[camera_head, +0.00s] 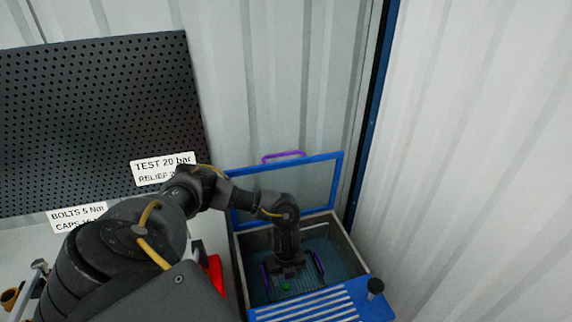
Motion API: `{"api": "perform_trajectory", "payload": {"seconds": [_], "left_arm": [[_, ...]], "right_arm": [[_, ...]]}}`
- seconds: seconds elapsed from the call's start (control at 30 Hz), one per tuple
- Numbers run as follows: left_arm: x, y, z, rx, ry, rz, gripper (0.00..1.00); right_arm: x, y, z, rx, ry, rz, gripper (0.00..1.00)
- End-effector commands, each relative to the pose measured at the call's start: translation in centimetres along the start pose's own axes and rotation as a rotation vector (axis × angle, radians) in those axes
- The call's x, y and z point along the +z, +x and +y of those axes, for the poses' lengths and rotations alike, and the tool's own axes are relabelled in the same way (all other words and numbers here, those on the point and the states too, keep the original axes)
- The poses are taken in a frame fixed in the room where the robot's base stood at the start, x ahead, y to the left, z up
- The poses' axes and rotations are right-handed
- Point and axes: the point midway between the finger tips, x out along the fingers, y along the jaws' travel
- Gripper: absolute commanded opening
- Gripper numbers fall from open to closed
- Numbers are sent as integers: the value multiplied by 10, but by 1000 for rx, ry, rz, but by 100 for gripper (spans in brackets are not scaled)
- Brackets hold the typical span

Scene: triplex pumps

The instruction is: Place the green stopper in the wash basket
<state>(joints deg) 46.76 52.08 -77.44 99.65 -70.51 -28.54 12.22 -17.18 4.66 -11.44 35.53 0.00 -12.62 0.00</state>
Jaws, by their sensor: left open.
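The green stopper (286,286) shows as a small green spot below my left gripper, inside the wash basin. My left gripper (290,276) reaches down into the basin and is open, with its fingers just above or around the stopper; I cannot tell whether they touch it. The wash basket (320,264) appears as a dark basket with purple edges inside the basin, partly hidden by my gripper. The stopper seems to be over or in the basket; its exact height is unclear. My right gripper is not in view.
A red object (215,272) stands left. Corrugated walls and a pegboard (95,110) enclose the area.

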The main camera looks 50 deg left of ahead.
Motion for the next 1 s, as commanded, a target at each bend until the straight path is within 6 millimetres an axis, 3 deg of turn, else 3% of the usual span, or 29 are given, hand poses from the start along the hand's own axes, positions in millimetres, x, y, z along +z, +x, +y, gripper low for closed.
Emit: {"api": "perform_trajectory", "payload": {"seconds": [0.13,0.33,1.0], "left_arm": [[0,-29,-1,-4,3,-1,54],[0,-53,-1,-2,1,-1,54],[0,-59,0,0,0,0,54]], "right_arm": [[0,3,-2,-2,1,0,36],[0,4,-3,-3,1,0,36],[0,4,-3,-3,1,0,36]]}}
